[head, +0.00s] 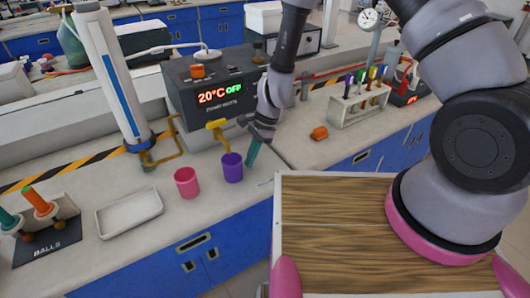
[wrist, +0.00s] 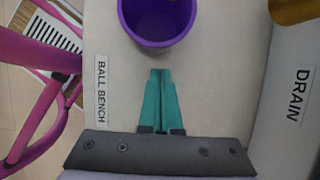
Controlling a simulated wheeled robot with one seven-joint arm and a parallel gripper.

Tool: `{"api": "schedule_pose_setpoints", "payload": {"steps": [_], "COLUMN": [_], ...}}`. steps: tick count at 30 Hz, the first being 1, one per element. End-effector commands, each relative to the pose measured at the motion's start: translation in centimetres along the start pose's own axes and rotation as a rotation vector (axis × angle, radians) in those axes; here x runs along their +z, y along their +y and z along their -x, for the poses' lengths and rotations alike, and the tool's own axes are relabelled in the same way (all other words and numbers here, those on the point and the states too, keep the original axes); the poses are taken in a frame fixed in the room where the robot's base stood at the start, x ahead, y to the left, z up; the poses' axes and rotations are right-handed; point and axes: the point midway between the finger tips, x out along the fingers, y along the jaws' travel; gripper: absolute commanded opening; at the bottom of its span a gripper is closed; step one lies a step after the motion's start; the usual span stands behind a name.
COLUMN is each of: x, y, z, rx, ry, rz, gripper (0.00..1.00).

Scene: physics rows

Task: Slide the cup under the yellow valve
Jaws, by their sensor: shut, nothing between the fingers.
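A purple cup (head: 232,170) stands upright on the bench, in front of and below the yellow valve (head: 217,125). I cannot tell whether it is exactly beneath the valve. A pink cup (head: 187,184) stands to its left. My gripper (head: 250,163), with teal fingers, points down just right of the purple cup. In the wrist view the gripper's fingers (wrist: 161,72) are together and empty, and the purple cup (wrist: 157,24) is ahead of the tips with a small gap. A yellow-brown part (wrist: 291,9) shows at the top right corner there; I cannot tell what it is.
A grey device (head: 220,85) reading 20°C OFF stands behind the valve. A white tray (head: 130,213) and a balls rack (head: 45,225) are to the left. A rack of tubes (head: 360,105) and an orange object (head: 320,132) are to the right. The wrist view shows a DRAIN label (wrist: 301,95).

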Motion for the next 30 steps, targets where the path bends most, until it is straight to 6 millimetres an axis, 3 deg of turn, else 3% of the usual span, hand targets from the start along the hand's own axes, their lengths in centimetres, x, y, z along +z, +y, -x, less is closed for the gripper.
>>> {"api": "schedule_pose_setpoints", "payload": {"steps": [15, 30], "x": [-0.6, 0.9], "y": [0.0, -0.1], "z": [0.5, 4.1], "rx": [-0.001, -0.002], "ry": [0.0, 0.001], "rz": [-0.001, 0.001], "gripper": [0.0, 0.0]}}
